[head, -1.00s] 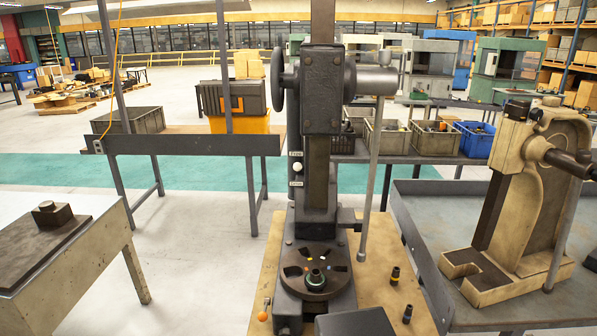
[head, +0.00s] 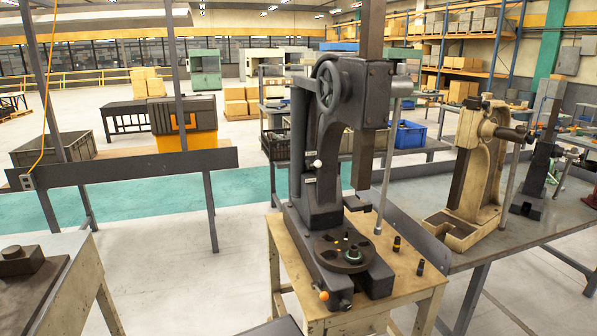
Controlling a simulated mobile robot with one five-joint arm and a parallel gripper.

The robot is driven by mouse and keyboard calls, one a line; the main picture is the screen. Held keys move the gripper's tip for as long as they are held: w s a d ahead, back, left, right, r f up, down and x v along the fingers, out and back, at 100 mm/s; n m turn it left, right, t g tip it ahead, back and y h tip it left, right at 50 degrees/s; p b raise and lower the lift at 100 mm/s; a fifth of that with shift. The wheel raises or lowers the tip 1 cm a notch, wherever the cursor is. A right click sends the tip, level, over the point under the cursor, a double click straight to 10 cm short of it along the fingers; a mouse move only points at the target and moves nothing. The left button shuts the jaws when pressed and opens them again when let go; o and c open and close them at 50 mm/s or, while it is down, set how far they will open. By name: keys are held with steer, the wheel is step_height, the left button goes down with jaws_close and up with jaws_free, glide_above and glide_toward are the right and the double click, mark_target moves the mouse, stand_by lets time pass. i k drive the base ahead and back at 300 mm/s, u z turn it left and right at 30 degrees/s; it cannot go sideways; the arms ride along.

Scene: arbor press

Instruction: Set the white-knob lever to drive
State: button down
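The dark grey arbor press (head: 340,150) stands on a small wooden-topped table right of centre. The white-knob lever (head: 317,164) shows as a small white ball on the side of its column, just above a small pale label (head: 309,181). The label's writing is too small to read now, and the lever's arm is hard to make out. The press's handwheel (head: 327,84) is above the knob, and a long bar handle (head: 386,165) hangs on its right. My gripper is not identifiable in view, and nothing is seen touching the knob.
An orange knob (head: 324,296) is low at the press's front. Two small dark pieces (head: 397,244) (head: 420,267) stand on the wooden top. A beige press (head: 475,175) stands on the grey bench at right. Open floor lies left of the press table.

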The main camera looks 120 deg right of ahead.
mark_target(318, 163)
steer(key=z, duration=0.3)
steer(key=i, duration=0.2)
steer(key=u, duration=5.2)
steer(key=i, duration=0.15)
steer(key=u, duration=2.9)
steer(key=i, duration=1)
steer(key=u, duration=4.65)
steer(key=i, duration=0.1)
steer(key=z, duration=3.25)
steer(key=i, duration=0.5)
steer(key=u, duration=0.1)
